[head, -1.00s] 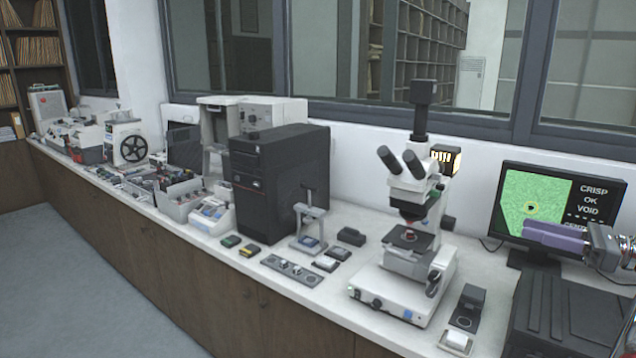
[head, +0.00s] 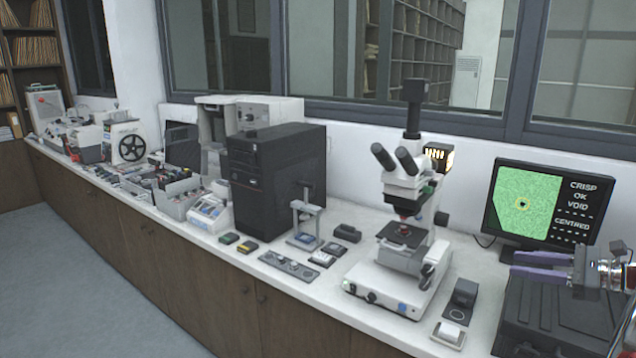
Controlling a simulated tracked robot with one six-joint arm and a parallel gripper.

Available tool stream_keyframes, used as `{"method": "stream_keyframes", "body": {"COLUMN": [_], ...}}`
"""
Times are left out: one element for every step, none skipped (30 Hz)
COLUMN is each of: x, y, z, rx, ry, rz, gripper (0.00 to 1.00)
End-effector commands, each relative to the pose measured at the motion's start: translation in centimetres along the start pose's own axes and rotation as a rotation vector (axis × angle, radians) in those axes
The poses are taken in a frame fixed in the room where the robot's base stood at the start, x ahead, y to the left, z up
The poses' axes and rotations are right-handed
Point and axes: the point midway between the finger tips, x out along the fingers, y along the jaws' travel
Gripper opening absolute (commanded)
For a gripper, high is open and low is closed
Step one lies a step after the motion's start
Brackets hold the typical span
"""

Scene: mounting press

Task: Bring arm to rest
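My gripper (head: 514,262) is at the right side of the head view, in front of the monitor's lower edge. Its two purple fingers point left, with a gap between them and nothing seen in it. My arm enters from the right edge, and most of it is outside the view. The gripper is apart from the microscope (head: 408,205), which stands to its left on the bench.
The monitor (head: 530,205) shows a green image and the words CRISP, OK, VOID and CENTRED. A small white-topped block (head: 449,333) and a dark holder (head: 463,293) are near the bench (head: 345,300) edge. A black computer tower (head: 290,185) stands left.

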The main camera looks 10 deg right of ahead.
Motion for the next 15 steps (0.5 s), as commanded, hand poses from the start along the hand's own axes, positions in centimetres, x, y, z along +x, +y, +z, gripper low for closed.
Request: {"method": "stream_keyframes", "body": {"x": [0.3, 0.6, 1.0, 1.4, 1.8, 2.3, 2.7, 3.1, 3.7, 4.1, 4.5, 5.0, 5.5, 5.8, 6.3], "y": [0.8, 1.3, 2.0, 2.6, 3.3, 4.2, 4.9, 5.6, 6.6, 7.4, 8.2, 9.3, 10.1, 10.9, 12.0], "z": [-0.8, -1.3, -1.9, -2.2, -2.6, -2.9, -3.1, -3.3, -3.4, -3.5, -3.5, -3.5, -3.5, -3.5, -3.4], "rx": [-0.022, -0.039, -0.063, -0.085, -0.107, -0.139, -0.163, -0.190, -0.227, -0.254, -0.284, -0.324, -0.356, -0.387, -0.429], "ry": [0.039, 0.065, 0.101, 0.129, 0.156, 0.193, 0.217, 0.243, 0.277, 0.300, 0.324, 0.354, 0.375, 0.397, 0.421], "rz": [0.008, 0.016, 0.030, 0.044, 0.059, 0.081, 0.099, 0.118, 0.146, 0.169, 0.191, 0.223, 0.249, 0.273, 0.307], "gripper": [0.33, 0.33, 0.33, 0.33, 0.33, 0.33, 0.33, 0.33, 0.33, 0.33, 0.33, 0.33, 0.33, 0.33, 0.33]}}
